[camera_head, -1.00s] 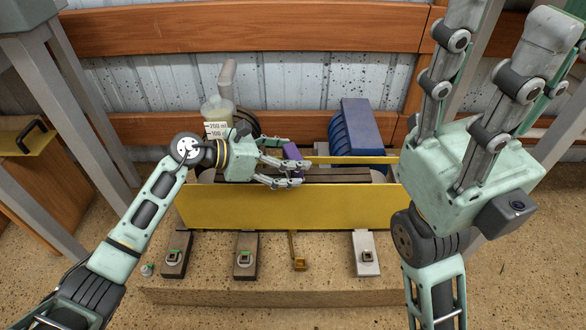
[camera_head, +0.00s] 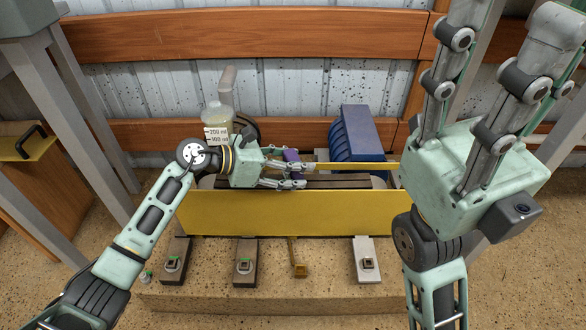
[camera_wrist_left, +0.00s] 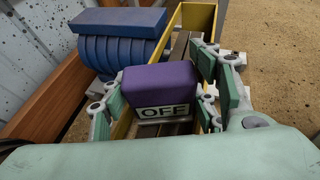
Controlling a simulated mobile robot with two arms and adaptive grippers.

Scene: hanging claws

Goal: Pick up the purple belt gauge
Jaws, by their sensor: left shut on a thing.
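The purple belt gauge (camera_head: 291,156) is a small block over the belt inside the yellow-sided conveyor (camera_head: 280,213). In the left wrist view the gauge (camera_wrist_left: 160,84) shows a plate reading "OFF" on its near face. My left gripper (camera_head: 304,174) is shut on the gauge, with fingers along both sides of it. The fingers partly hide the gauge in the head view. Whether it still rests on the belt I cannot tell. My right gripper (camera_head: 500,62) is on the right, empty, its fingers upward and spread apart, with the tips near or past the top edge.
A blue ribbed motor (camera_head: 360,135) stands behind the conveyor on the right. A bottle with volume marks (camera_head: 218,118) stands behind my left wrist. Several small switch blocks and a yellow lever (camera_head: 296,258) line the front ledge. Grey posts stand at the left.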

